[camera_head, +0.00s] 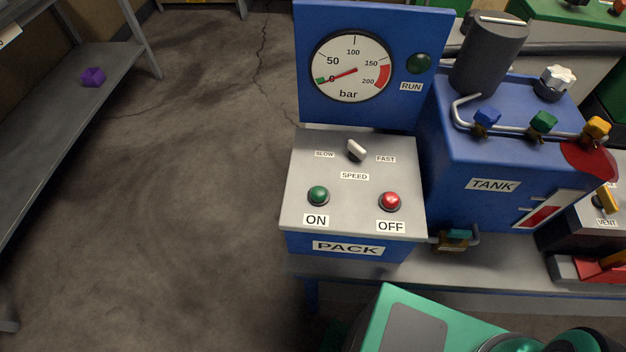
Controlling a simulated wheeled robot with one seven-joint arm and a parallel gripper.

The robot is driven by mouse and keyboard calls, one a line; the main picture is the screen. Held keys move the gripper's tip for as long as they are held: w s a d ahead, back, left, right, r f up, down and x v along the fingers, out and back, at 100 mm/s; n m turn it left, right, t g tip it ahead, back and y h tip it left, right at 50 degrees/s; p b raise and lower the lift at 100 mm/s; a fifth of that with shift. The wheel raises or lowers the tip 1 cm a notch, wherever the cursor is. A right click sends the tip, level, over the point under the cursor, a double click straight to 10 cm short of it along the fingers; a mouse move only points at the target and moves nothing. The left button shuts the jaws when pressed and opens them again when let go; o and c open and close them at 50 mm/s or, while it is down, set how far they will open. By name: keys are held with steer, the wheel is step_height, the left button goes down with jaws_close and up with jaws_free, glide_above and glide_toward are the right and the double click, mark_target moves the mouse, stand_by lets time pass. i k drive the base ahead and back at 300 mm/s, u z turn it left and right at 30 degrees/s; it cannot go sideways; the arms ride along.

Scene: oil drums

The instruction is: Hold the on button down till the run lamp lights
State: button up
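The green ON button (318,195) sits on the sloped grey top of the blue PACK unit (300,246), at the left above its ON label. Nothing touches it. The red OFF button (390,201) is to its right. The RUN lamp (419,63) on the upright blue panel is dark green and looks unlit. The pressure gauge (351,67) on the same panel has its red needle near 0 bar. My gripper is not in view; parts of my own body show at the bottom right.
The SPEED knob (356,151) is behind the buttons, between SLOW and FAST. The blue TANK (475,210) with valves and a pipe stands close on the right. A grey shelf (60,125) holding a purple object (93,77) is at left. The floor between is clear.

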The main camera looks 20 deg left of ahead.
mark_target(318, 194)
steer(key=u, duration=1.4)
steer(key=k, duration=0.1)
steer(key=z, duration=0.3)
